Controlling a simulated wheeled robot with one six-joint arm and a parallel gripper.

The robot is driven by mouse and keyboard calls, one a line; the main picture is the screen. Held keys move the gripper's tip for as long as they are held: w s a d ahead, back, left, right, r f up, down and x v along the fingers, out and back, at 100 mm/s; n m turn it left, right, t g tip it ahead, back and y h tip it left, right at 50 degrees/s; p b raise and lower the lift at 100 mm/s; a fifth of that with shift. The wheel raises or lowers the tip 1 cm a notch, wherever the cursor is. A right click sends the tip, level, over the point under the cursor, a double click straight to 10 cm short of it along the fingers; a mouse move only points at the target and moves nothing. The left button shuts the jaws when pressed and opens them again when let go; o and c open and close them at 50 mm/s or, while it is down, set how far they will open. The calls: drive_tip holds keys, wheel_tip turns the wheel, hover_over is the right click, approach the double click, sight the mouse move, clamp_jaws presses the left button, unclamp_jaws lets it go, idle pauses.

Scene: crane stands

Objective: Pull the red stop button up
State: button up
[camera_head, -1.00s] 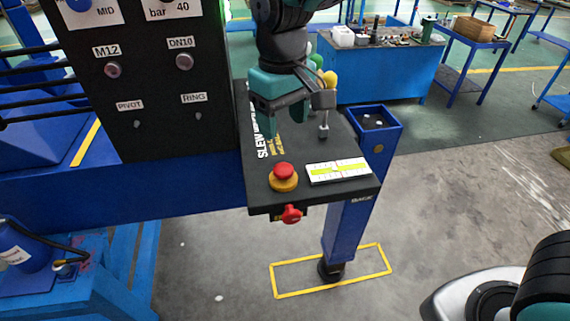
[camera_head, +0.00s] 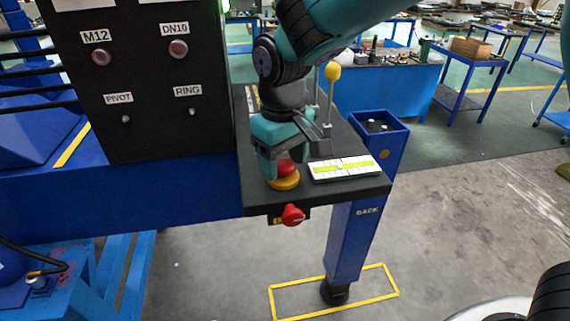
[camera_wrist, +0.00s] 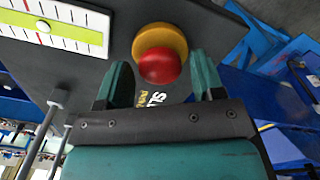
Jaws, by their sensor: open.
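The red stop button (camera_head: 286,167) sits on a yellow base (camera_head: 285,182) near the front of the black control panel (camera_head: 340,195). It also shows in the wrist view as a red cap (camera_wrist: 160,66) on its yellow ring (camera_wrist: 159,41). My gripper (camera_head: 282,170) is low over the panel at the button and partly hides it in the head view. In the wrist view my gripper (camera_wrist: 163,78) is open, with one finger on each side of the button's near edge. A gap shows between each finger and the cap; I cannot tell any contact.
A white level gauge with a yellow-green strip (camera_head: 345,168) lies right of the button. Lever sticks, one with a yellow knob (camera_head: 332,72), stand behind it. A red rotary knob (camera_head: 293,215) is on the panel's front edge. A tall black cabinet (camera_head: 150,90) stands left.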

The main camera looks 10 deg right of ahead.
drive_tip(key=c, duration=0.7)
drive_tip(key=shift+r, duration=0.3)
drive_tip(key=shift+r+p, duration=0.4)
drive_tip(key=shift+p, duration=0.2)
drive_tip(key=o, duration=0.8)
